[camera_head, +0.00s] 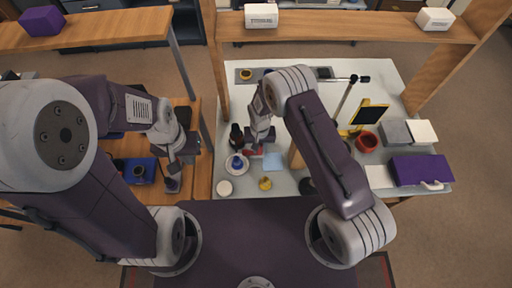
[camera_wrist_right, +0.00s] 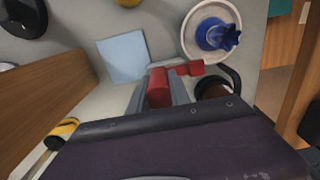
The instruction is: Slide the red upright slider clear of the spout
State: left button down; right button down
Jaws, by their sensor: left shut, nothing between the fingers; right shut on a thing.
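A red piece (camera_wrist_right: 158,88) stands between the fingers of my right gripper (camera_wrist_right: 160,95), which is shut on it. It appears to be the red slider; it shows small in the head view (camera_head: 251,153). A red arm (camera_wrist_right: 186,68) extends from beside it toward a blue fitting (camera_wrist_right: 216,36) with a pointed side, possibly the spout. The fitting sits on a white round dish (camera_wrist_right: 190,50). A small gap seems to separate red arm and fitting, but contact is hard to tell. My left gripper (camera_head: 174,178) is shut and empty over the left wooden table.
A light-blue square (camera_wrist_right: 122,57) lies beside the red piece. A dark handled object (camera_wrist_right: 215,88) stands close to the dish. A yellow piece (camera_head: 265,183) and a white disc (camera_head: 224,188) lie near the front edge. A red bowl (camera_head: 367,141) is further right.

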jog(key=c, duration=1.2)
grip_release()
notch_tip(320, 180, up, 9)
jog(key=shift+r+b, duration=0.1)
jog(key=shift+b, duration=0.75)
